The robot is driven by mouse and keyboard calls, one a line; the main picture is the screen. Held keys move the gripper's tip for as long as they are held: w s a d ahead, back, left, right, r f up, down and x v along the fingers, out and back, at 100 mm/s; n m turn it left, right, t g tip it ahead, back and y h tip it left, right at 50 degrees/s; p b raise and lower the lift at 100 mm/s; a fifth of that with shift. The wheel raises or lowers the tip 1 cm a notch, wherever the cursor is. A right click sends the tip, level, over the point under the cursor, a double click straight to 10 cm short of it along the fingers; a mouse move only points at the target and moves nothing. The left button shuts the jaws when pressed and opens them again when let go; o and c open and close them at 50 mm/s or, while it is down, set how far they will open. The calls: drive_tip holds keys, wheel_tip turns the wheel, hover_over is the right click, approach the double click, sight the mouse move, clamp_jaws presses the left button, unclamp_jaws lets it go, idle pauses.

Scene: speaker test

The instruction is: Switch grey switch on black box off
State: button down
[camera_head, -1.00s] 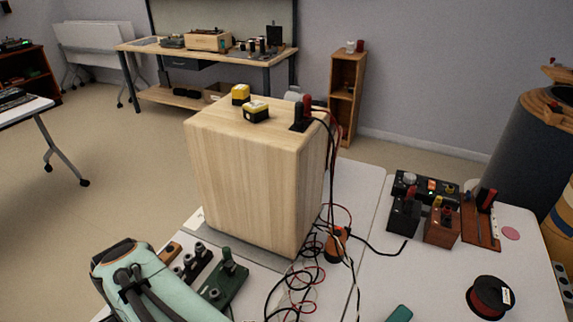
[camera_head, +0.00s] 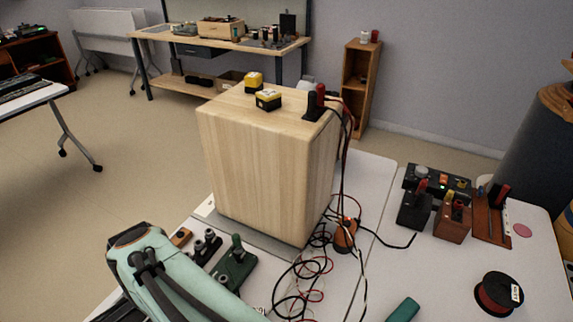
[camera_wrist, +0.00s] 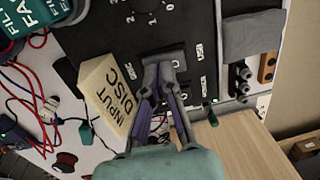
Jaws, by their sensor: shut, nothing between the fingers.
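The black box (camera_wrist: 118,45) fills the upper middle of the wrist view, its dark face carrying a dial with white numbers and small white labels. A dark grey raised piece (camera_wrist: 172,55), which looks like the grey switch, sits on that face. My gripper (camera_wrist: 158,72) is shut and empty, its tips at this piece and overlapping it in view. I cannot tell whether they touch it or which way the switch is set. In the head view only my arm shows at the lower left; the gripper and this box face are out of view.
A wooden sign reading "INPUT DISC" (camera_wrist: 112,92) stands close left of my fingers. A large wooden cabinet (camera_head: 265,165) stands on the white table, with loose cables (camera_head: 310,280) at its foot. A wire spool (camera_head: 498,293) lies at the right.

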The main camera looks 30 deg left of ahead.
wheel_tip(320, 180, up, 14)
drive_tip(key=d, duration=0.2)
idle(0.4)
drive_tip(key=shift+a+y, duration=0.4)
drive_tip(key=shift+a, duration=0.3)
drive_tip(key=f, duration=0.4)
drive_tip(key=a+f, duration=0.1)
drive_tip(key=f, duration=0.4)
drive_tip(key=a+f, duration=0.1)
drive_tip(key=f, duration=0.4)
